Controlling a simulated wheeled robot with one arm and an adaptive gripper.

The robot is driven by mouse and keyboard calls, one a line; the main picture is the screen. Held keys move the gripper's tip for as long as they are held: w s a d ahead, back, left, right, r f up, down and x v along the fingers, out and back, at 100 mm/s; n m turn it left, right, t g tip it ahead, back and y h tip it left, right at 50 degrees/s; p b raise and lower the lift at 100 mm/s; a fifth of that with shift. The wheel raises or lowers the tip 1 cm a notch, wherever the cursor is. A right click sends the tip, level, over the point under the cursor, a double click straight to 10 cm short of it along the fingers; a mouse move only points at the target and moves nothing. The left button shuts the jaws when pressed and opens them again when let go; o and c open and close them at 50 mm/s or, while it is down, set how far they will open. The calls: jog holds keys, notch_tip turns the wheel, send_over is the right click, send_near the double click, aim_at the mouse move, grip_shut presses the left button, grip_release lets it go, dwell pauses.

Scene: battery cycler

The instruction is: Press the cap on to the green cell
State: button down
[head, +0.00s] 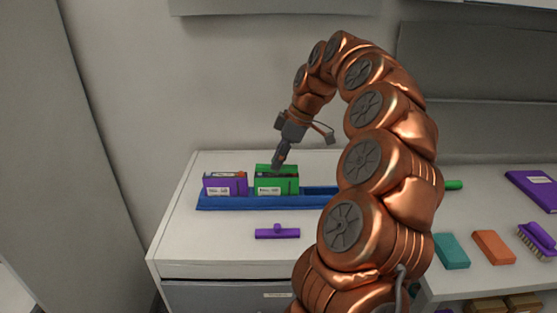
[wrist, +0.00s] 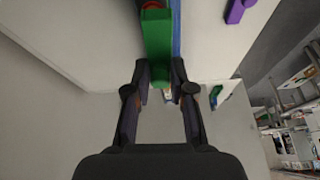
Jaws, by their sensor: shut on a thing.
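The green cell (head: 290,188) stands upright in the blue tray (head: 218,204), right of the purple cell (head: 240,184). My gripper (head: 280,160) points down over the green cell's top. In the wrist view my gripper (wrist: 160,82) is shut on the knob of a green cap (wrist: 155,36), whose bar reaches up the picture between the fingers. The cap is at the top of the cell; I cannot tell whether it is seated or slightly above. Part of the cell's top is hidden by the fingers and the cap.
A purple cap (head: 278,233) lies on the white counter in front of the tray. Teal (head: 451,250) and orange (head: 493,247) blocks and a purple brush (head: 537,240) lie at the right. The counter's left front is clear. My arm hides the tray's right end.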

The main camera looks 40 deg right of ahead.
jog(key=shift+s+f+b, duration=0.1)
jog(key=shift+f+b, duration=0.4)
jog(key=shift+f, duration=0.1)
dwell(1.0)
jog(key=c, duration=0.9)
grip_release()
jog(key=shift+r, duration=0.15)
jog(key=o, duration=0.5)
jog(key=shift+r, duration=0.15)
jog(key=shift+r+p, duration=1.3)
jog(key=shift+r, duration=2.15)
